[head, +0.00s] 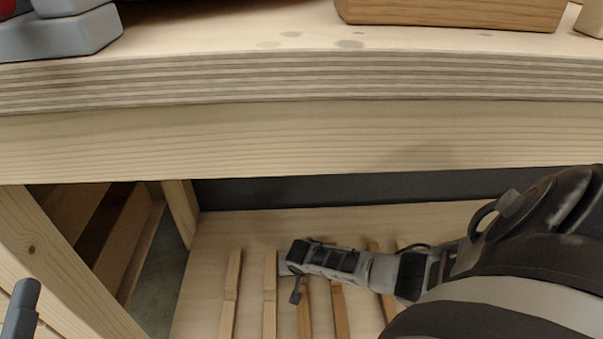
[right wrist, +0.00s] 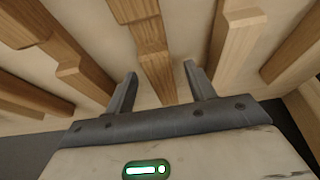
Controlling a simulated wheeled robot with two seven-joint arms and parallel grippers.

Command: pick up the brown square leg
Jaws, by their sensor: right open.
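Several slim wooden legs lie side by side on the lower shelf (head: 205,260), some pale and some brown. My right gripper (head: 288,271) is low over these legs in the head view. In the right wrist view my right gripper (right wrist: 160,76) is open, with a brown leg (right wrist: 153,53) between its two fingers and nothing clamped. That leg has a stepped, square-cut shape. More brown legs (right wrist: 70,58) lie to its left, and pale legs (right wrist: 239,38) lie to its right. A dark grey tip (head: 22,308) at the lower left edge looks like part of my left gripper; its jaws are cut off.
The thick plywood bench top (head: 300,80) and its front rail (head: 300,142) overhang the shelf. A slanted wooden post (head: 50,260) stands at the left. A brown wooden block (head: 450,12) and a grey object (head: 65,35) rest on the bench top.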

